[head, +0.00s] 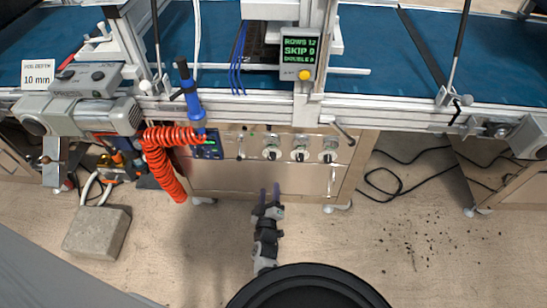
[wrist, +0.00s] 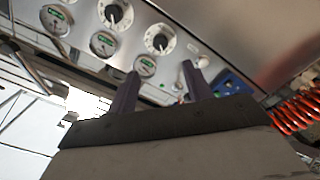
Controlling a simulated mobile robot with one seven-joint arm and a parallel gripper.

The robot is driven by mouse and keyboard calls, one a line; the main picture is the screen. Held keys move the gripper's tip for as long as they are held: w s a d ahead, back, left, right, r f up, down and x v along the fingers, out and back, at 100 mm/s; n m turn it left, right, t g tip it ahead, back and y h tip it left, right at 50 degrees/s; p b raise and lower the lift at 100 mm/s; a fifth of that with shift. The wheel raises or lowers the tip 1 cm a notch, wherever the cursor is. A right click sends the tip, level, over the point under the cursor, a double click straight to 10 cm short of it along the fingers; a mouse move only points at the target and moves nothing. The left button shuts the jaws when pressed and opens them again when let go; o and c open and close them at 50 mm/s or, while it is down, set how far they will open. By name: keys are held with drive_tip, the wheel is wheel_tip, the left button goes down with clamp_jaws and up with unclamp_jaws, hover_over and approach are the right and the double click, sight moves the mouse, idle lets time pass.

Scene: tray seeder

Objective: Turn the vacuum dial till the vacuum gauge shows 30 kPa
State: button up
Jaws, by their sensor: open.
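The steel control panel (head: 235,178) sits under the conveyor. It carries a row of three white dials with dark knobs: left (head: 271,153), middle (head: 299,154) and right (head: 327,156). In the wrist view two dials show, one at the top (wrist: 115,13) and one lower right (wrist: 160,40). Round gauges with green marks show beside them: left (wrist: 55,20), middle (wrist: 103,44) and right (wrist: 145,66). Labels and needle readings are too small to read, so I cannot tell which is the vacuum pair. My gripper (head: 270,191) is open and empty, in front of the panel and apart from the dials.
A blue display unit (head: 208,146) and a coiled red hose (head: 163,155) are left of the dials. A panel handle (head: 331,181) is at the right. A grey block (head: 97,231) lies on the floor at left; black cables (head: 400,185) lie at right.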

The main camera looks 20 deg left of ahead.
sight(272, 159)
drive_tip(key=b+x, duration=0.2)
drive_tip(key=x, duration=1.1)
drive_tip(key=shift+c, duration=0.2)
drive_tip(key=c, duration=0.9)
